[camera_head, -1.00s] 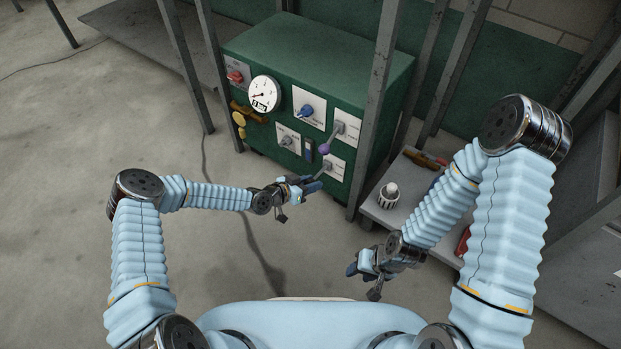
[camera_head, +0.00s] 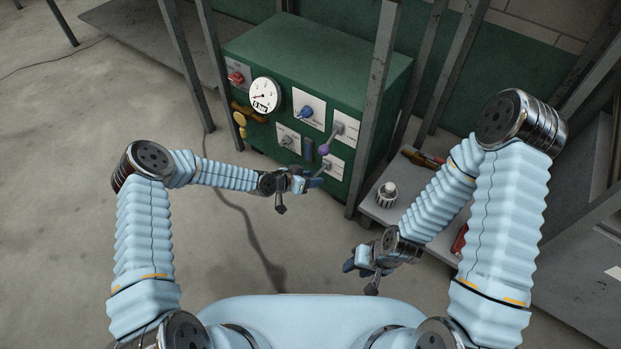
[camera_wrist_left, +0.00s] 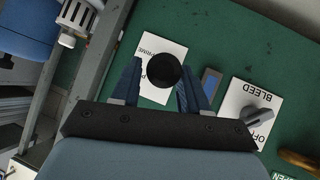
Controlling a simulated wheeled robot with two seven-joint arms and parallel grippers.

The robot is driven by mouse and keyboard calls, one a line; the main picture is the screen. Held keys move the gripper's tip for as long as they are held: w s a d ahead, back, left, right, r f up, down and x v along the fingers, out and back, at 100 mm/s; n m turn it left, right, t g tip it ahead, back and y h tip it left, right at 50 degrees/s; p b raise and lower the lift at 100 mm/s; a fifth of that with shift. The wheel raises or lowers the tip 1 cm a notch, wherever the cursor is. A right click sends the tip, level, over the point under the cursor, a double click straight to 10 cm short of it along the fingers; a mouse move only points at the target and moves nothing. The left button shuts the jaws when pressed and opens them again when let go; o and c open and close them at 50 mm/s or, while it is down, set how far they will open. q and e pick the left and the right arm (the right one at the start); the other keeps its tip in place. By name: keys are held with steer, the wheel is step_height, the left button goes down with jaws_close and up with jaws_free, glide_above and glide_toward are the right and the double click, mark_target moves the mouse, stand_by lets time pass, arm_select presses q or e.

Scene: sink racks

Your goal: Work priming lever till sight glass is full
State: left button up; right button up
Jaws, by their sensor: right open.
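The green unit (camera_head: 345,75) carries a white PRIME plate (camera_head: 337,170) at its lower right, with the priming lever on it. In the left wrist view the lever's round black knob (camera_wrist_left: 163,70) stands in front of the PRIME plate (camera_wrist_left: 150,92). My left gripper (camera_head: 318,182) is open at the lever. Its fingers (camera_wrist_left: 160,88) are on either side of the knob, nearer it on the right; contact cannot be told. The narrow sight glass (camera_head: 309,149) is beside the plate; it also shows in the wrist view (camera_wrist_left: 211,80), its level unclear. My right gripper (camera_head: 358,275) is open and empty, low and away from the unit.
The BLEED knob (camera_wrist_left: 259,117) is close to the sight glass. A grey rack post (camera_head: 373,110) stands at the unit's right. A low shelf (camera_head: 375,212) holds a white-topped part (camera_head: 387,195).

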arm_select(q)
steer(key=shift+o, duration=1.2)
steer(key=shift+d+r, duration=0.1)
steer(key=v, duration=1.3)
steer(key=shift+s+a+r, duration=0.15)
steer(key=shift+a, duration=0.15)
